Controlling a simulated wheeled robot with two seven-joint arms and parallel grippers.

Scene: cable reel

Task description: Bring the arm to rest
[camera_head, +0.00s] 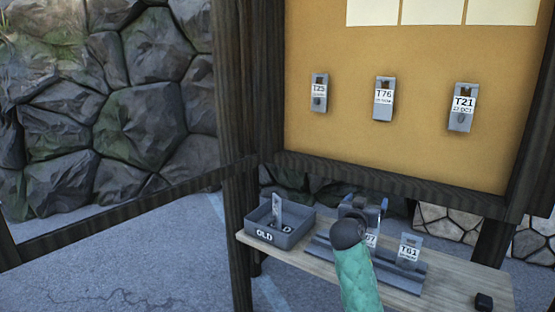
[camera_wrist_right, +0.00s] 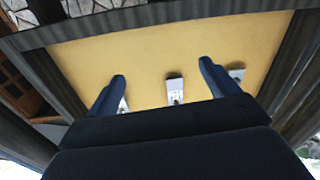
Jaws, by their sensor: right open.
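My right arm, with a green sleeve (camera_head: 357,280), comes up from the bottom of the head view. Its right gripper (camera_head: 365,203) is above the shelf, in front of the lower part of the board. In the right wrist view the gripper (camera_wrist_right: 160,72) shows two dark blue fingers spread apart, with nothing held between them. The fingers point toward the yellow board (camera_wrist_right: 140,55). A tag on the board (camera_wrist_right: 174,90) shows in the gap between them, beyond the fingertips. My left gripper is not in view.
Tags T25 (camera_head: 319,92), T76 (camera_head: 384,98) and T21 (camera_head: 462,105) hang on the board. The OLD box (camera_head: 292,238) holds a tag. A grey rack (camera_head: 410,278) bears tag T61 (camera_head: 409,250) and another partly hidden tag. A small black object (camera_head: 484,301) sits at right.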

